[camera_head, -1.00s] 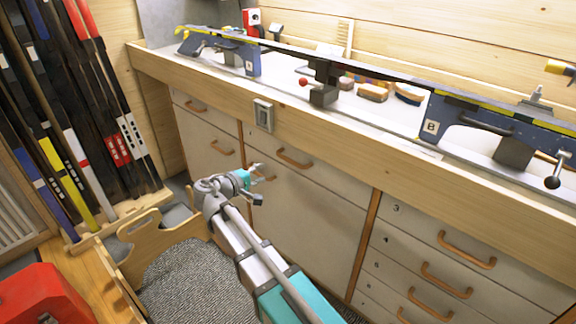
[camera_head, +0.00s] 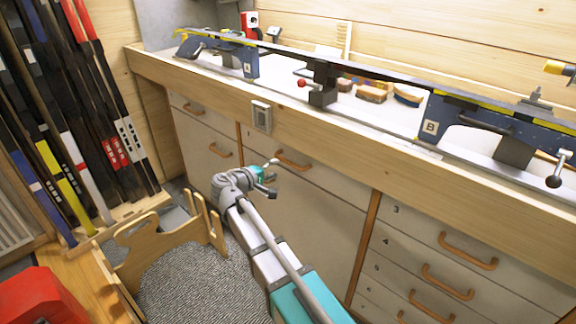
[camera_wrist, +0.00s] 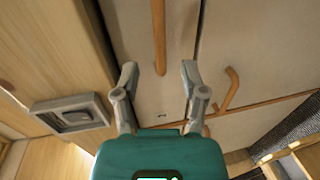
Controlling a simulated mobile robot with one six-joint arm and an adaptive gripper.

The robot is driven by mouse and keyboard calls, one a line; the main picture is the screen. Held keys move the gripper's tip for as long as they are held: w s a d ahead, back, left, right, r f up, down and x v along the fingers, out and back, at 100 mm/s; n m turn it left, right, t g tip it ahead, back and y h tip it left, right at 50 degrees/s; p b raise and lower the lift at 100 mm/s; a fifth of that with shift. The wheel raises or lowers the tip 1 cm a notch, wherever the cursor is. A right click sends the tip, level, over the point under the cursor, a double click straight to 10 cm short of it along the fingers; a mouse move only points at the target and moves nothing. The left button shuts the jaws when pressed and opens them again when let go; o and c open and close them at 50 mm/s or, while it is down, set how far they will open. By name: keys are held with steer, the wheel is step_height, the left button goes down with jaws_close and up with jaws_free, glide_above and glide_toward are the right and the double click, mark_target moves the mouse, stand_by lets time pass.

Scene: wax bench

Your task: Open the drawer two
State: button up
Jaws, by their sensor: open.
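The front of the wide middle drawer (camera_head: 335,185) is pale, shut flush under the bench top, with a curved wooden handle (camera_head: 293,163). I read no number on it; I take it as drawer two. My gripper (camera_head: 270,177) is just left of this handle in the head view, close to the drawer front. In the wrist view my gripper (camera_wrist: 159,72) is open and empty. The handle (camera_wrist: 159,35) runs upright there, its near end about between the fingertips; I cannot tell whether they touch.
Another wooden handle (camera_wrist: 231,90) lies right of my fingers in the wrist view. A grey socket plate (camera_head: 262,116) is on the bench edge. Numbered drawers (camera_head: 460,260) stand to the right. A wooden rack (camera_head: 165,250) stands on the floor at left.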

mark_target(287, 163)
steer(key=b+x, duration=0.1)
steer(key=x, duration=0.6)
steer(key=shift+w+d+f, duration=0.1)
steer(key=shift+w+d, duration=0.05)
steer(key=shift+w, duration=0.1)
steer(key=shift+c, duration=0.2)
jaws_close()
